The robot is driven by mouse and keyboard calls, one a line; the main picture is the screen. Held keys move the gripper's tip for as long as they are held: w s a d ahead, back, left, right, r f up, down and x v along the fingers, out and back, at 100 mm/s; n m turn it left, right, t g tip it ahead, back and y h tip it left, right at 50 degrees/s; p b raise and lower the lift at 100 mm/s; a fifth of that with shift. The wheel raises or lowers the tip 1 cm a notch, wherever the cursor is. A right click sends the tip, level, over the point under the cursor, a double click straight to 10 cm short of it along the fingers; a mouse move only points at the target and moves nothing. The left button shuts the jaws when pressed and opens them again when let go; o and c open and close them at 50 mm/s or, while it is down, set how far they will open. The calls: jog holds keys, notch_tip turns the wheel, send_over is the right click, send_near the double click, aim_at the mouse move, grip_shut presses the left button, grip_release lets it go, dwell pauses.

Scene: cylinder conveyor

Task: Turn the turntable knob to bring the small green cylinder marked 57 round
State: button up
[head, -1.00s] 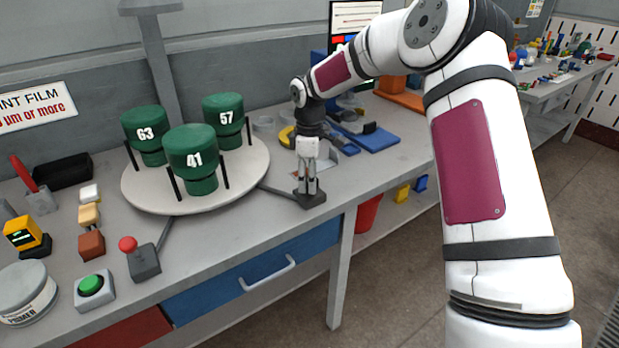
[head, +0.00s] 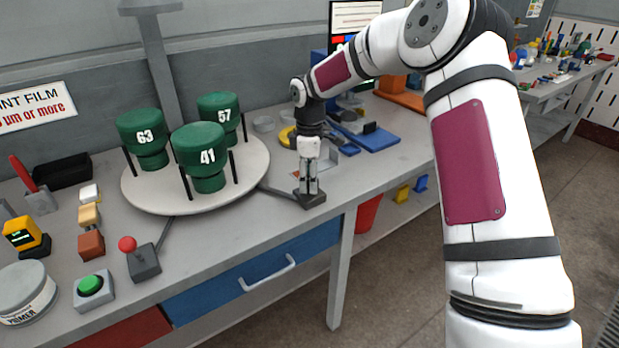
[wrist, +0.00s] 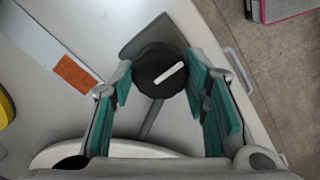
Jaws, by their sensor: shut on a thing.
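The turntable (head: 226,179) is a round pale disc carrying green cylinders. The cylinder marked 57 (head: 218,110) stands at the back right, the one marked 41 (head: 203,158) at the front, and the one marked 63 (head: 142,140) at the left. The black knob (wrist: 159,72) with a white bar shows in the wrist view, its bar tilted. My gripper (wrist: 162,90) points down over the knob, with its teal-padded fingers on either side of it, shut on it. In the head view my gripper (head: 309,185) is at the knob's base, right of the turntable.
Thin black posts stand around the cylinders. A joystick box (head: 144,262) and a green button (head: 91,285) are at the front left. A blue tray (head: 372,137) lies behind my gripper to the right. A blue drawer (head: 250,275) is below the table edge.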

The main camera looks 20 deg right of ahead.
jog(key=shift+s+f+n, duration=0.1)
jog(key=shift+f+n, duration=0.05)
jog(key=shift+n, duration=0.35)
dwell(0.9)
jog(key=o, duration=1.2)
jog(key=shift+r, duration=0.2)
jog(key=shift+r, duration=0.35)
notch_tip(320, 180, up, 11)
